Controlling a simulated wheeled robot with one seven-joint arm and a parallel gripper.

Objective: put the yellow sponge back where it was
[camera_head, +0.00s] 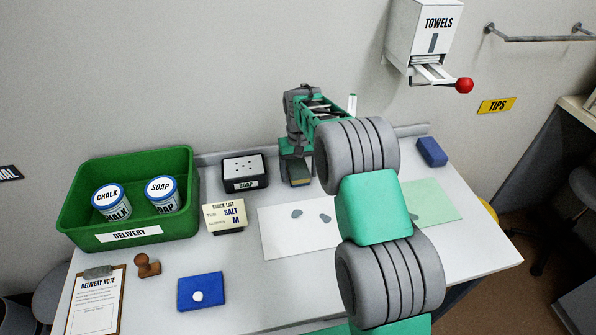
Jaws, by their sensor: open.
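My gripper (296,160) reaches down near the back edge of the bench, right of the black soap tray. Its jaws are open. A small block with a dull yellow side (300,183), which looks like the sponge, sits directly below the gripper and between or just under its fingers. The gripper hides the block's upper part, and I cannot tell whether the fingers touch it.
A black SOAP tray (245,182) and STOCK LIST sign (224,217) stand left of the gripper. A green DELIVERY crate (78,217) is at far left. A white sheet (283,245) lies in front. A blue block (432,152) is at back right. My arm hides the middle.

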